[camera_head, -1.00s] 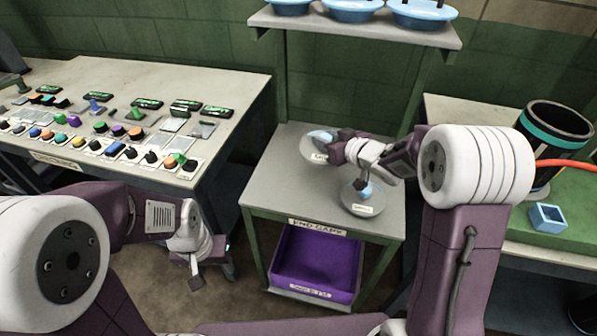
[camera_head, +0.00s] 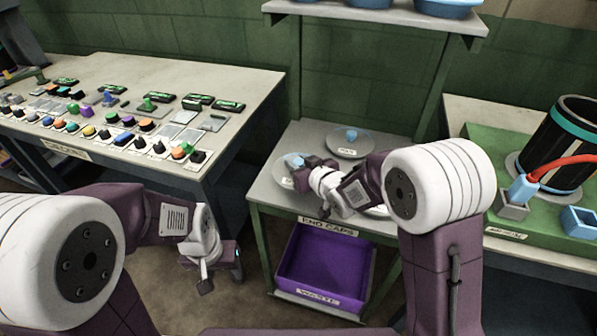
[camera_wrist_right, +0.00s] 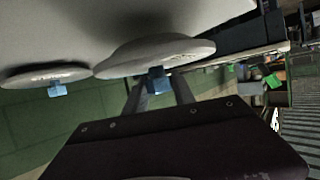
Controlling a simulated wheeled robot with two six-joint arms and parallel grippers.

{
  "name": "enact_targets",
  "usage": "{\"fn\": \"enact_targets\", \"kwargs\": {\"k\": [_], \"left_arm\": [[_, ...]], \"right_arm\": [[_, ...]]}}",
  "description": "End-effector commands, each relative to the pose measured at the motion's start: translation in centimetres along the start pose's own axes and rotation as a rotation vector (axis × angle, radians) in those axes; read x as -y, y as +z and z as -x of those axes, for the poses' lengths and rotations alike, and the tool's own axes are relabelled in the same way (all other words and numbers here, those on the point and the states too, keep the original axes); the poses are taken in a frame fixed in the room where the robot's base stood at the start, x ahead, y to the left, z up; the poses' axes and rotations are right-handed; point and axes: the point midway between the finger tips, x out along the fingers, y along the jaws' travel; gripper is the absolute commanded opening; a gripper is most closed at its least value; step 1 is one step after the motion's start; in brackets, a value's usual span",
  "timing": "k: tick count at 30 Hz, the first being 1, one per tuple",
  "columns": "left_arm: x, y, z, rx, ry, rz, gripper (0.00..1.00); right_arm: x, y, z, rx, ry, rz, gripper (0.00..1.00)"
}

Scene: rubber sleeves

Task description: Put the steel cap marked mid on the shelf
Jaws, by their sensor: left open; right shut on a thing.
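My right gripper (camera_head: 306,165) is shut on the blue knob (camera_wrist_right: 158,84) of a round grey steel cap (camera_wrist_right: 165,55). In the head view this cap (camera_head: 281,175) is at the left side of the end-caps table, partly hidden by the gripper. I cannot tell whether it touches the table. A second cap with a blue knob (camera_head: 349,146) lies at the table's back; it probably shows in the right wrist view (camera_wrist_right: 42,74). A third cap (camera_head: 378,211) is mostly behind my right arm. The cap labels are too blurred to read. My left gripper (camera_head: 204,277) is open and empty, low over the floor.
A raised grey shelf (camera_head: 375,18) carries several blue bowls above the end-caps table (camera_head: 275,198). A purple bin (camera_head: 322,268) sits below. A table with several coloured knobs (camera_head: 120,125) stands left. A black cylinder with an orange hose (camera_head: 545,175) stands right.

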Motion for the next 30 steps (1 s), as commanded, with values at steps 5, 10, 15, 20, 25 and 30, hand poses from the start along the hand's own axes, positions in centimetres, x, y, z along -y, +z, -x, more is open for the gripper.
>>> {"fn": "enact_targets", "kwargs": {"k": [5, 10, 15, 20, 25, 30], "left_arm": [[0.0, 0.1, -1.0, 0.0, 0.0, 0.0, 0.53], [0.0, 0.1, -0.8, 0.0, 0.0, 0.0, 0.53], [0.0, 0.1, -1.2, 0.0, 0.0, 0.0, 0.53], [0.0, 0.1, -1.1, 0.0, 0.0, 0.0, 0.53], [0.0, 0.1, -1.1, 0.0, 0.0, 0.0, 0.53], [0.0, 0.1, -0.7, 0.0, 0.0, 0.0, 0.53]], "right_arm": [[0.0, 2.5, -1.1, 0.0, 0.0, -0.001, 0.0], [-0.1, 2.3, -1.0, -0.002, 0.001, -0.001, 0.0], [-0.1, 2.8, -1.1, 0.001, 0.0, -0.001, 0.36], [-0.1, 2.7, -1.1, 0.001, 0.0, -0.001, 0.53], [-0.1, 2.7, -1.1, 0.001, 0.0, -0.001, 0.53], [-0.1, 2.3, -0.3, 0.001, 0.001, -0.001, 0.53]]}}
